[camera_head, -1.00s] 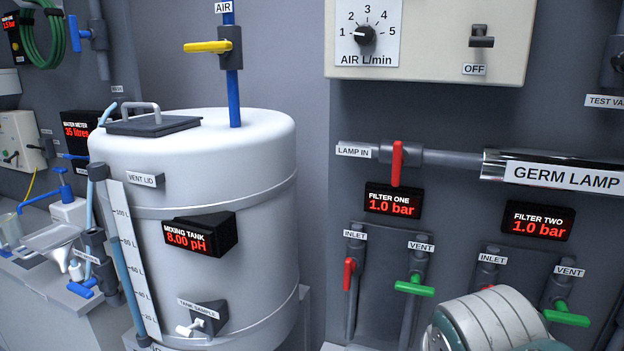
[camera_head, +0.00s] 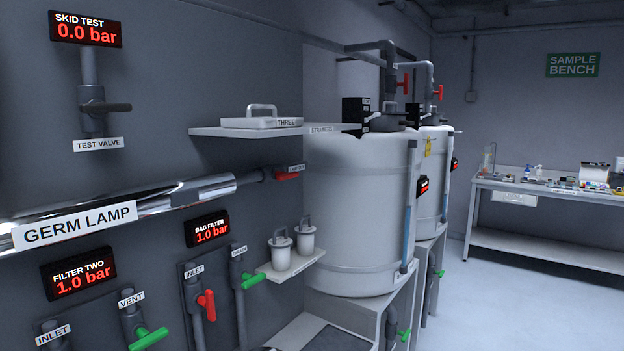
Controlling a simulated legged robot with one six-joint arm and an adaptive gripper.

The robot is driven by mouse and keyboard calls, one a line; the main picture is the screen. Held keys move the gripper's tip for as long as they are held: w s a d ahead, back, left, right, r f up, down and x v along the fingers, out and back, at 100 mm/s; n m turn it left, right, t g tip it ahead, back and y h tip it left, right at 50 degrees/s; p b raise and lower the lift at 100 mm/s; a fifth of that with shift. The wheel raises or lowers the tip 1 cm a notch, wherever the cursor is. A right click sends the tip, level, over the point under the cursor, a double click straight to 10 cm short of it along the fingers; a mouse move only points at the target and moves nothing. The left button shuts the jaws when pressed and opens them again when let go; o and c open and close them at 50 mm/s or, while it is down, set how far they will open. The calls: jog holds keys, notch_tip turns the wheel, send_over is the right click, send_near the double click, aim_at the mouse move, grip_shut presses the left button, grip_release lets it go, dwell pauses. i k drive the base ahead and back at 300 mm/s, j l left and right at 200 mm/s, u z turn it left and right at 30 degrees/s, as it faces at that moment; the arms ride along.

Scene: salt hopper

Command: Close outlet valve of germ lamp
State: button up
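The germ lamp (camera_head: 160,205) is a shiny metal tube along the grey wall at left, with its name label on the near end. At its far right end a pipe leads to a valve with a red handle (camera_head: 287,176). A small label, too small to read fully, sits just above that handle. The handle looks to lie along the pipe. My gripper is not in view, so whether it is open or shut is not shown.
A shelf (camera_head: 215,131) juts out above the lamp's far end. Below are the bag filter valves, with a red handle (camera_head: 206,304) and a green one (camera_head: 253,281). White tanks (camera_head: 350,220) stand beyond. The floor (camera_head: 490,305) at right is clear.

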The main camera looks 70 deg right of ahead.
aim_at(280, 176)
jog(key=z, duration=2.1)
